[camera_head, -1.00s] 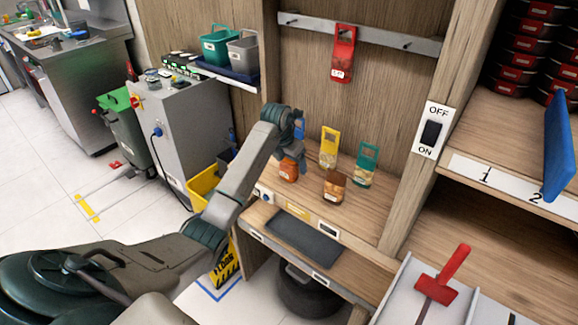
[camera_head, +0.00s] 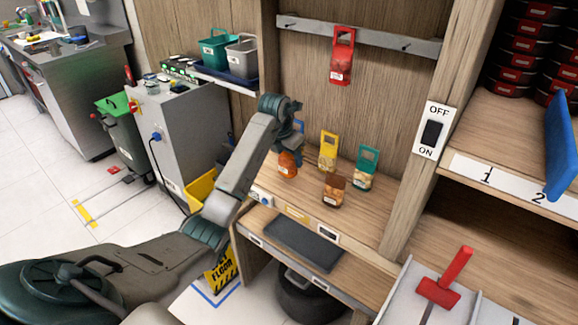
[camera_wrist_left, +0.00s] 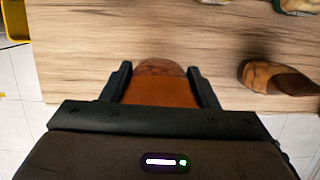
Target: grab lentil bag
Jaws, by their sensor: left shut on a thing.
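In the left wrist view the bag's orange-brown body (camera_wrist_left: 160,88) sits between the two black fingers of the left gripper (camera_wrist_left: 158,80), over the wood surface. The arm partly hides the bag's top in the head view. My right gripper is not in view.
A yellow-topped bag (camera_head: 327,152), a brown bag (camera_head: 333,190) and a green-topped bag (camera_head: 364,168) stand close to the right. A red bag (camera_head: 342,58) hangs on the rail above. A dark scale plate (camera_head: 303,244) lies in front. A wooden side wall (camera_head: 265,60) stands to the left.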

